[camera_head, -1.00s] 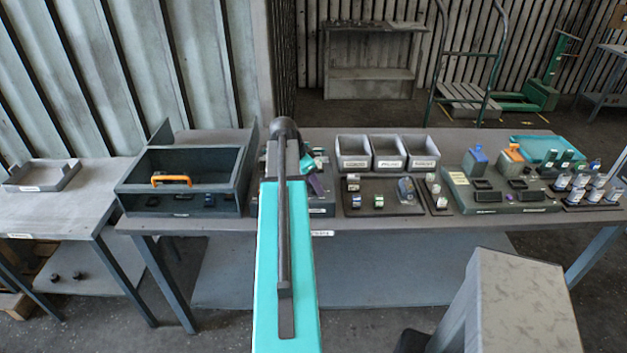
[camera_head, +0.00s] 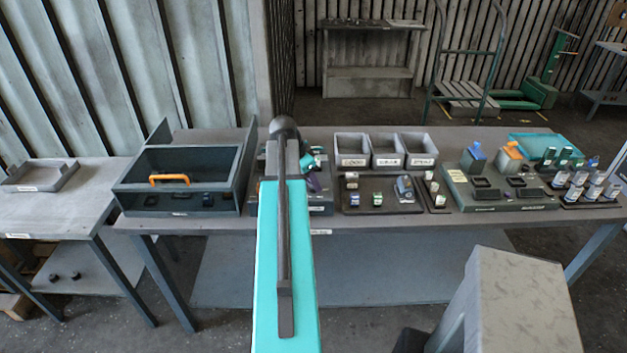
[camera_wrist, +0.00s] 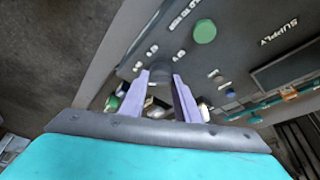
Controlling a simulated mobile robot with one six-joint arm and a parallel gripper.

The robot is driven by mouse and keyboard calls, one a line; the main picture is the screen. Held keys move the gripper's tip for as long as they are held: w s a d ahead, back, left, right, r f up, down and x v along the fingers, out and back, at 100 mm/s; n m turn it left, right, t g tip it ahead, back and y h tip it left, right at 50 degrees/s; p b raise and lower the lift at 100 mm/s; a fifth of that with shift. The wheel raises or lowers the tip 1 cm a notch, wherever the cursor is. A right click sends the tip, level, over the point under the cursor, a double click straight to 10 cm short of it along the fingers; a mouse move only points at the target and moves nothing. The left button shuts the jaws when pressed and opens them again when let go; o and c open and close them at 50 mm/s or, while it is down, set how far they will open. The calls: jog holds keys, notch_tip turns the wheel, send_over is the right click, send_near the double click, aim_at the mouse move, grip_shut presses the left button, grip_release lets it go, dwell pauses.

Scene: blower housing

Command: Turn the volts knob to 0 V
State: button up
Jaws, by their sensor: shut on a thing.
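My gripper (camera_wrist: 161,78) has two purple fingers, closed around a dark round knob (camera_wrist: 160,71) on a grey panel in the wrist view. The knob's label and pointer cannot be read there, so its setting cannot be told. The panel (camera_wrist: 215,58) carries the word SUPPLY and a green round button (camera_wrist: 204,31) beside hold-to-test lettering. A dark display window (camera_wrist: 285,66) is at its right.
On the bench (camera_head: 400,221), a dark open box (camera_head: 140,178) with an orange handle stands left of my arm. Several grey bins (camera_head: 352,150) and a dark tray of small parts (camera_head: 375,208) stand to its right. More small knobs or terminals lie near my fingers.

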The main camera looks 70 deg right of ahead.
jog(key=shift+w+n, duration=0.3)
jog(key=n+t+b, duration=0.1)
jog(key=n, duration=0.1)
jog(key=n+t+h+b, duration=0.1)
jog(key=n, duration=0.1)
jog(key=shift+s+a, duration=0.1)
jog(key=shift+s, duration=0.05)
jog(key=n+t+b, duration=0.1)
jog(key=n, duration=0.3)
jog(key=shift+s+r, duration=0.1)
jog(key=shift+s, duration=0.05)
jog(key=shift+n+t, duration=0.8)
jog(key=shift+n, duration=0.7)
jog(key=o, duration=1)
jog(key=shift+s, duration=0.1)
